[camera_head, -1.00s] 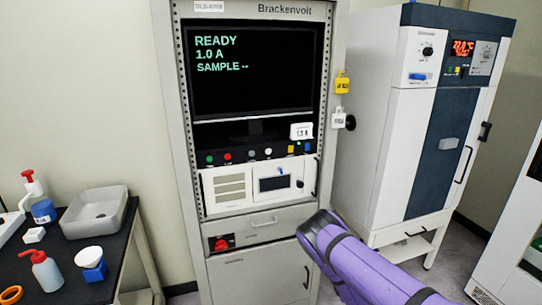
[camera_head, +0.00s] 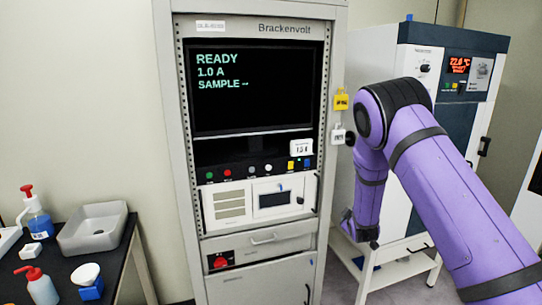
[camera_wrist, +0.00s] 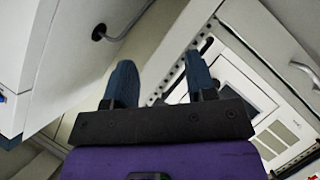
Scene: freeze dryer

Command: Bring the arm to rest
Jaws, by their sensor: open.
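My purple arm is raised on the right in the head view, bent at a black-banded elbow, with its forearm hanging down in front of the freeze dryer cabinet. The gripper end is low and small there, and its fingers cannot be made out. In the wrist view my gripper (camera_wrist: 160,85) shows two dark blue fingers set apart, with nothing between them. It points toward the gap between a white cabinet side and the rack.
The grey Brackenvolt rack (camera_head: 262,245) stands in the middle, its screen (camera_head: 250,100) reading READY. The white and navy cabinet (camera_head: 455,110) stands behind my arm on a white stand (camera_head: 400,255). A black table (camera_head: 120,255) at left holds a grey basin (camera_head: 93,228) and bottles.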

